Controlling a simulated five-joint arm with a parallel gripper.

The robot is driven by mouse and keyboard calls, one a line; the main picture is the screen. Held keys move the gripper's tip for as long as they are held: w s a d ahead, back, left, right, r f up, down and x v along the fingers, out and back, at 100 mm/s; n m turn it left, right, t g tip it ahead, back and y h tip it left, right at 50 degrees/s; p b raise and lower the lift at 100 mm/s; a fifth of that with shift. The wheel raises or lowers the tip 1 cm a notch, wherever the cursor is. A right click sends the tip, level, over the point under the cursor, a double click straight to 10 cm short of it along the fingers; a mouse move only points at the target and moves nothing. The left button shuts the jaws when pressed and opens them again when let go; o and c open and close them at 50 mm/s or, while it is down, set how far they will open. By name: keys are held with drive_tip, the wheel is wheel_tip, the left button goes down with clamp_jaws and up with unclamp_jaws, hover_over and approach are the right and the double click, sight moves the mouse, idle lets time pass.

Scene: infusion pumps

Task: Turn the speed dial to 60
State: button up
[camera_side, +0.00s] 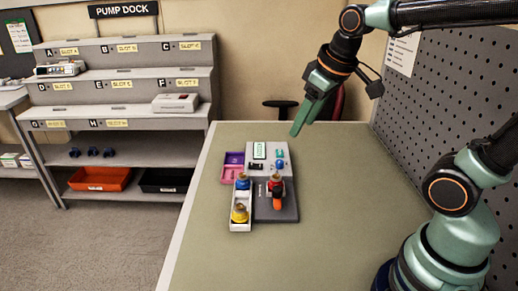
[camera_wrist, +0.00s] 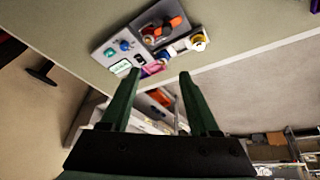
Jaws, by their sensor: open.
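A grey pump unit (camera_side: 285,213) stands on the table, with a lit green display (camera_side: 259,150) at its far end. A small blue knob (camera_side: 280,165) sits on its right side near the display; in the wrist view a teal knob (camera_wrist: 124,45) and a blue knob (camera_wrist: 109,52) show beside the display (camera_wrist: 120,67). I cannot tell which is the speed dial, and no scale is readable. My gripper (camera_side: 296,132) is in the air beyond and right of the unit, touching nothing. In the wrist view its two fingers (camera_wrist: 158,74) are apart with nothing held between them.
A purple and pink tray (camera_side: 232,161) lies left. A pegboard (camera_side: 450,90) bounds the right; the table's right is clear.

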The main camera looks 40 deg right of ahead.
drive_tip(key=w+d+f+n+g, duration=0.25)
drive_tip(key=w+d, duration=0.25)
drive_tip(key=w, duration=0.4)
drive_tip(key=n+g, duration=0.2)
drive_tip(key=n, duration=0.1)
hover_over(280, 162)
wheel_tip(280, 162, down, 8)
wheel_tip(280, 162, down, 12)
drive_tip(key=shift+d+r, duration=0.1)
clamp_jaws()
